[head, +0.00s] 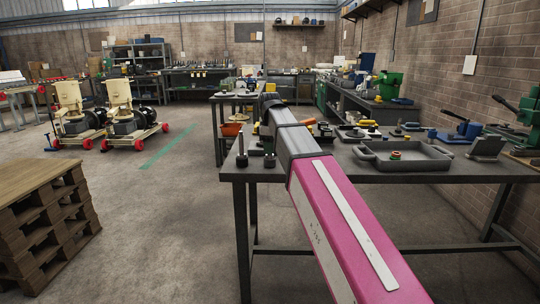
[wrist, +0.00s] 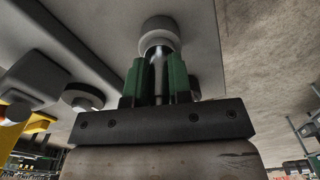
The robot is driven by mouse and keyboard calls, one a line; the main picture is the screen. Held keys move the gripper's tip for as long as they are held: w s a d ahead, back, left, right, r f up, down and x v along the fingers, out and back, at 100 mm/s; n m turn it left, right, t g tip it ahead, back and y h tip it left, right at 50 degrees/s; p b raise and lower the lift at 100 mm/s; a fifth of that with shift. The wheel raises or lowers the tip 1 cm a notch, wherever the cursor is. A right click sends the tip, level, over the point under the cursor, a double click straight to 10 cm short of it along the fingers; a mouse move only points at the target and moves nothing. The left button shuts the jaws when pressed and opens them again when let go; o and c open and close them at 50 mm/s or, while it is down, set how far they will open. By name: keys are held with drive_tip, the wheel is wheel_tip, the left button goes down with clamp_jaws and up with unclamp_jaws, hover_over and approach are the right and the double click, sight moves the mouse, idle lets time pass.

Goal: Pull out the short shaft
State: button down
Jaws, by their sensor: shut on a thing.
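In the wrist view my gripper (wrist: 159,68) has two green fingers closed on a bright metal shaft (wrist: 158,72). A wide round grey end (wrist: 160,33) shows just beyond the fingertips, against a flat grey surface. Whether the shaft still sits in something there cannot be told. In the head view my pink and grey arm reaches over the bench's left end and hides the gripper and the held shaft. Two dark upright pieces stand at the bench's near left corner, a taller one (head: 241,152) and a shorter one (head: 269,158).
In the wrist view a round collared piece (wrist: 83,97) is left of my fingers. A pallet stack (head: 45,215) stands left; the floor between is clear.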

drive_tip(key=shift+r, duration=0.2)
drive_tip(key=shift+r, duration=2.8)
drive_tip(key=c, duration=1.6)
unclamp_jaws()
clamp_jaws()
